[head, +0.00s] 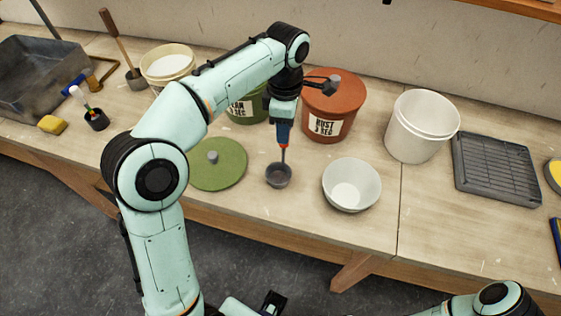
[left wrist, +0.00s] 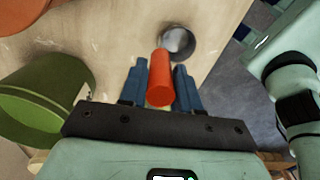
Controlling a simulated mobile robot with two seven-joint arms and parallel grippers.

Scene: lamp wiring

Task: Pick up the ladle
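The ladle has an orange-red handle (left wrist: 160,78) and a small grey cup (head: 278,175). It is upright at the front of the bench, cup down; I cannot tell whether the cup touches the wood. My left gripper (head: 284,132) points down from above, its blue fingers on both sides of the handle. In the left wrist view the fingers (left wrist: 160,88) lie close against the handle and look shut on it. The grey cup also shows beyond the fingertips (left wrist: 179,41). My right gripper is not clearly in view.
A white bowl (head: 351,187) stands just right of the ladle, a green lid (head: 218,164) to its left. Behind are a green tub (head: 246,112), a rust-coloured tub (head: 331,110) and a white bucket (head: 418,130).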

